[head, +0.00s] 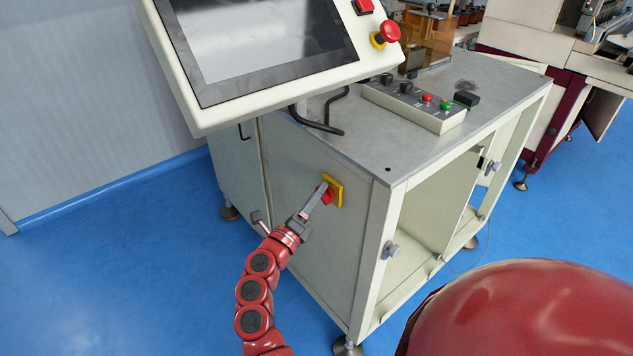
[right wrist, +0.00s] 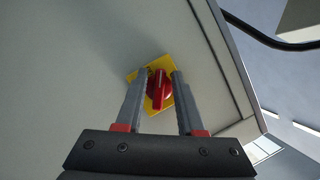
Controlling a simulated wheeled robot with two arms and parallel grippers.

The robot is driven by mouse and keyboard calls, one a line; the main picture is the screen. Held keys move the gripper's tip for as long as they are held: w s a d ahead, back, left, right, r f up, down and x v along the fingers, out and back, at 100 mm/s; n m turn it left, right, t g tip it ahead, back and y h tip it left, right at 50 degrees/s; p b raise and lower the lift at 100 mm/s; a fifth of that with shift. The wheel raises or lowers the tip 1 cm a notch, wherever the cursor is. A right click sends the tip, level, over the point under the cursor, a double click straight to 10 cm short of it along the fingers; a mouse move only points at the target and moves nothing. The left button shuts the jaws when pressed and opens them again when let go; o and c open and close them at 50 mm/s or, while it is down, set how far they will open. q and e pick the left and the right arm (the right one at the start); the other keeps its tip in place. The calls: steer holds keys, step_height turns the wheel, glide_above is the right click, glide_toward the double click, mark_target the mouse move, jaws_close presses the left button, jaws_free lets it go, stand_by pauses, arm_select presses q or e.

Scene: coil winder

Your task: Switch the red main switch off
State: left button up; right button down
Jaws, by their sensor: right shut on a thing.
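The red main switch (head: 328,197) is a rotary knob on a yellow square plate (head: 336,185), on the cabinet's side panel below the screen. In the right wrist view, the red knob (right wrist: 159,90) sits between the two grey fingers, its grip bar nearly upright in the picture. The yellow plate (right wrist: 166,68) looks tilted there. My right gripper (head: 321,192) reaches the switch from the lower left and is shut on the knob. In the head view, its fingers hide part of the knob. My left gripper is not in view.
A large tilted screen (head: 265,45) overhangs the cabinet (head: 310,160), with a red emergency button (head: 388,32) at its edge. A black bent bar (head: 320,128) juts below it. A button box (head: 415,104) sits on top. Blue floor (head: 130,260) is clear at left.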

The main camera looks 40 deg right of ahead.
steer(key=shift+f+n+y+p, duration=0.2)
steer(key=shift+n+y+p, duration=0.5)
steer(key=shift+n+p, duration=1.35)
steer(key=shift+f+n+y+p, duration=0.2)
steer(key=shift+n+y+p, duration=0.5)
steer(key=shift+n+p, duration=1.3)
steer(key=shift+m+p, duration=0.5)
steer(key=shift+m, duration=0.05)
steer(key=c, duration=1)
jaws_free()
steer(key=shift+o, duration=0.7)
steer(key=shift+s+r, duration=0.1)
